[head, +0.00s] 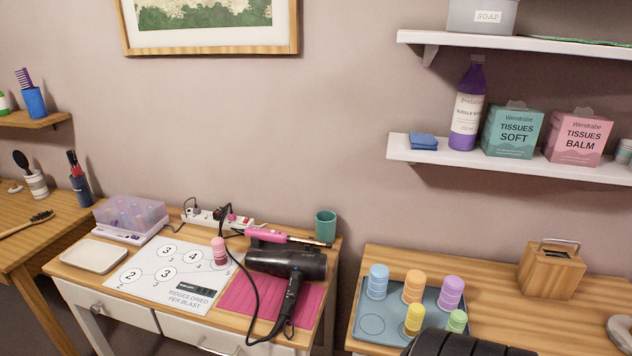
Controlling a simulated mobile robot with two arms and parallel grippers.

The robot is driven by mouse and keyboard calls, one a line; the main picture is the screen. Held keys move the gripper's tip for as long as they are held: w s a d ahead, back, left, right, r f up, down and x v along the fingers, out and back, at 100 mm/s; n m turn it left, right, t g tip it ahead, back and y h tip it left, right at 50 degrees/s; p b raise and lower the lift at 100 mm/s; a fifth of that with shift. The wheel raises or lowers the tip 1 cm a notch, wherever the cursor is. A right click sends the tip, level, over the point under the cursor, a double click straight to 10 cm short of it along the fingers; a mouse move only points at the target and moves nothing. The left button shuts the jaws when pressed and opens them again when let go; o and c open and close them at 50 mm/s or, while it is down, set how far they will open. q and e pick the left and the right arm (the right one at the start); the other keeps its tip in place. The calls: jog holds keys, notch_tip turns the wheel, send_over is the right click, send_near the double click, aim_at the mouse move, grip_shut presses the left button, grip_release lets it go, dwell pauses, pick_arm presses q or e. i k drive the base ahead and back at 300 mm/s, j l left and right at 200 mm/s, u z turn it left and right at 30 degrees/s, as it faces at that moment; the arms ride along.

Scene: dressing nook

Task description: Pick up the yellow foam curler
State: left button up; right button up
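The yellow foam curler (414,319) stands upright in the front part of a blue-grey tray (372,326) on the right wooden table. A green curler (457,321) stands just to its right. Behind it in the same tray stand a blue curler (377,281), an orange curler (413,286) and a purple curler (451,293). A dark ridged shape at the bottom edge hides the tray's front right corner and the foot of the green curler. Neither of my grippers' fingers shows.
A wooden box with a handle (551,268) stands right of the tray. The left table holds a hair dryer (287,264), pink curling iron, power strip, pink curler on a printed sheet and teal cup (325,226). A white shelf (510,161) hangs above the right table.

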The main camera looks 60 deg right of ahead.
aim_at(415, 316)
jog(key=z, duration=0.45)
jog(key=l+z, duration=0.1)
jog(key=z, duration=0.85)
jog(key=l+z, duration=0.1)
jog(key=z, duration=0.85)
jog(key=u, duration=0.2)
